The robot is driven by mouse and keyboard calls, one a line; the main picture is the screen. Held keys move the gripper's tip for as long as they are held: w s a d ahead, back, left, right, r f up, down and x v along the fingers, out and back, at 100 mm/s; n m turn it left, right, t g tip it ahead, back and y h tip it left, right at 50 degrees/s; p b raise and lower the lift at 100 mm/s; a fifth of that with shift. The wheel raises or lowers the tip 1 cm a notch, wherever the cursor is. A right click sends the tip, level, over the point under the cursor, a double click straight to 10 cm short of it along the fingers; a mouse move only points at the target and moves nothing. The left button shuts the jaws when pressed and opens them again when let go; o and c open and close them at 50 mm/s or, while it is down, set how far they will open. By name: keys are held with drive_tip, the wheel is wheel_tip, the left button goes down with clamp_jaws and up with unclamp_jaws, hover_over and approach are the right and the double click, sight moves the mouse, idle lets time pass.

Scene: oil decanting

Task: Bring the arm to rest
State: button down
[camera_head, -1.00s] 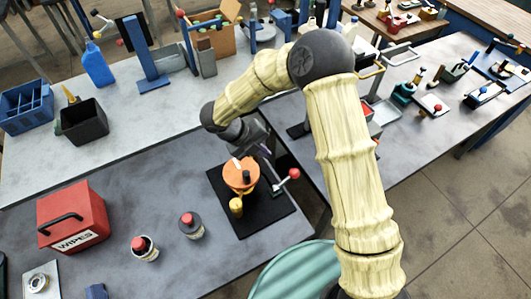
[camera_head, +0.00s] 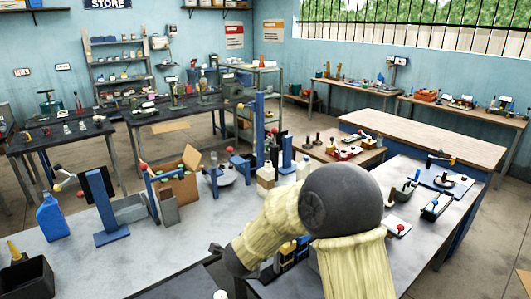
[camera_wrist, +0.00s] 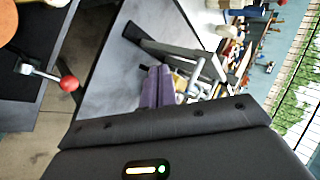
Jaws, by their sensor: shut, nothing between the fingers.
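My arm, in a pale yellow sleeve, is bent at the lower middle of the head view, with its dark elbow joint raised over the benches. My gripper lies below that picture's edge there. In the wrist view my gripper (camera_wrist: 155,88) shows as purple-grey fingers, shut and empty. A red-ball lever (camera_wrist: 69,84) stands to the left of the fingers, apart from them. An edge of an orange round part (camera_wrist: 6,20) shows at the upper left corner.
The grey bench (camera_head: 95,262) holds a blue bottle (camera_head: 52,217), a blue stand (camera_head: 104,210), an open cardboard box (camera_head: 180,180) and a black bin (camera_head: 27,277). A bench with small fixtures (camera_head: 398,226) stands right of my arm. Shelves and worktables line the back.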

drive_tip(key=s+d+n+g+y+b, duration=0.1)
drive_tip(key=s+d+n+g, duration=0.5)
drive_tip(key=s+d+n, duration=1.2)
drive_tip(key=s+b, duration=0.1)
drive_tip(key=s, duration=0.2)
drive_tip(key=shift+s+d, duration=0.3)
drive_tip(key=shift+d, duration=0.05)
